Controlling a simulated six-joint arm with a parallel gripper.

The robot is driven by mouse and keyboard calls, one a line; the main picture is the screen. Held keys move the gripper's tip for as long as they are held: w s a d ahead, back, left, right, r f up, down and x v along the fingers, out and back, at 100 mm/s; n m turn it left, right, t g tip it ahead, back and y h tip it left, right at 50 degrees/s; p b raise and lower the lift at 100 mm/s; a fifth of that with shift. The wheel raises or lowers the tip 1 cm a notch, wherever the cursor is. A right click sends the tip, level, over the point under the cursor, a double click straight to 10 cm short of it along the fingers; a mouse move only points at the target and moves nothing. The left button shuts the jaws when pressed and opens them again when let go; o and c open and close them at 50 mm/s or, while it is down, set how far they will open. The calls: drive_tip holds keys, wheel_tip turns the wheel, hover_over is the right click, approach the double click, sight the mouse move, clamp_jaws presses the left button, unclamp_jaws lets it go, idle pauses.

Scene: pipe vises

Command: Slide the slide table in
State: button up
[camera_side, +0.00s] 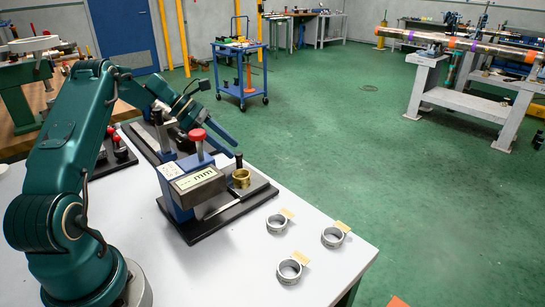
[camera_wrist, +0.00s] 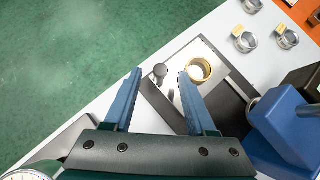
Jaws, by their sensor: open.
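The measuring station (camera_side: 192,190) has a blue body, an "mm" display and a red knob, on a black base. Its slide table (camera_side: 256,188) is a flat metal plate at the body's right, also in the wrist view (camera_wrist: 190,58). A brass ring (camera_side: 241,179) sits on the plate, also in the wrist view (camera_wrist: 200,69). A dark upright handle (camera_side: 239,160) stands by the plate's far edge. My gripper (camera_side: 229,148) is open and empty above it. In the wrist view the handle (camera_wrist: 160,71) appears between the blue fingertips; whether they touch it cannot be told.
Three grey rings with tan tags, one of them here (camera_side: 277,223), lie on the white table (camera_side: 325,270) at the front right. The station's blue body (camera_wrist: 285,125) stands close to my gripper's right in the wrist view. Other black-based devices (camera_side: 118,150) stand behind.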

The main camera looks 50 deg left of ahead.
sight(239, 153)
drive_tip(key=shift+x, duration=2)
clamp_jaws()
